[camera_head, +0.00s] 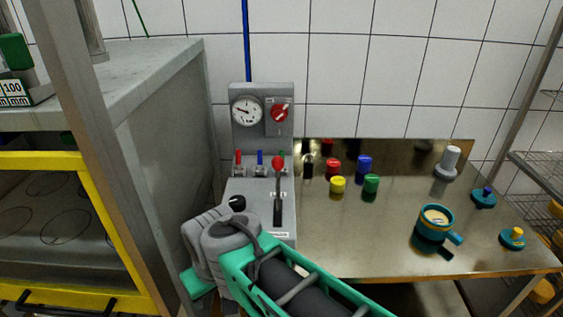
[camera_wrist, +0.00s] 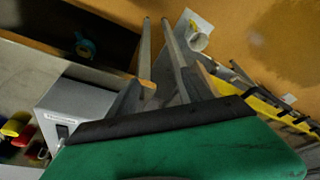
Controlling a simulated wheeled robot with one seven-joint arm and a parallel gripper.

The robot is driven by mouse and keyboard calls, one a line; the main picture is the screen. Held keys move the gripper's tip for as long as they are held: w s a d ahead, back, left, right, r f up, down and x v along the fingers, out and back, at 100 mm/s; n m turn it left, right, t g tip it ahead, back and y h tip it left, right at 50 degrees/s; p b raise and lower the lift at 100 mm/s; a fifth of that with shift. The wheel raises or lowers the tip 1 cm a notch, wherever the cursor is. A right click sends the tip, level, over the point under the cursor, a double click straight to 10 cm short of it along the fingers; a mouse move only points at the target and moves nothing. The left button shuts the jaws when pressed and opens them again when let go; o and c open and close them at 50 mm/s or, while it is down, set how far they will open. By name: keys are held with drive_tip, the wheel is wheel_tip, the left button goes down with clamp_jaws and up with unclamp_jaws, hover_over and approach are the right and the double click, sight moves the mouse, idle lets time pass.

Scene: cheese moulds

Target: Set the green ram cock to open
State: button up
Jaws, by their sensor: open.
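The green ram cock (camera_head: 282,155) shows as a small green handle on the grey press, right of the red cock (camera_head: 238,156) and the blue cock (camera_head: 260,157). The red knob of the press lever (camera_head: 278,163) partly covers it, so its angle cannot be made out. My gripper (camera_wrist: 157,24) is open and empty in the wrist view, pointing at an orange-brown area, away from the cocks. In the head view my arm is in front of the press, and the fingers are hidden.
The press carries a gauge (camera_head: 246,111), a red rotary switch (camera_head: 280,113) and a black knob (camera_head: 237,203). A metal table (camera_head: 350,250) at right holds coloured pots and a teal mug (camera_head: 434,223). A grey cabinet (camera_head: 165,130) with a yellow frame stands close at left.

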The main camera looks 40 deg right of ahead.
drive_tip(key=shift+c, duration=0.3)
drive_tip(key=shift+m, duration=0.8)
drive_tip(key=w+d+r, duration=0.1)
drive_tip(key=w+r, duration=0.1)
drive_tip(key=w+d+r, duration=0.2)
drive_tip(key=w, duration=0.1)
drive_tip(key=w+d+r, duration=0.1)
drive_tip(key=w+r, duration=0.1)
drive_tip(key=w, duration=0.1)
drive_tip(key=shift+w+d+p, duration=0.15)
drive_tip(key=shift+d+p, duration=0.1)
drive_tip(key=shift+p, duration=0.1)
drive_tip(key=c, duration=0.4)
wheel_tip(320, 180, up, 7)
drive_tip(key=m+t+h+p, duration=0.1)
drive_tip(key=m, duration=0.4)
hover_over(282, 149)
drive_tip(key=s, duration=0.3)
drive_tip(key=x, duration=0.7)
drive_tip(key=shift+w+a+f, duration=0.2)
drive_tip(key=shift+w+f, duration=0.05)
drive_tip(key=shift+w, duration=0.2)
drive_tip(key=shift+c, duration=0.4)
clamp_jaws()
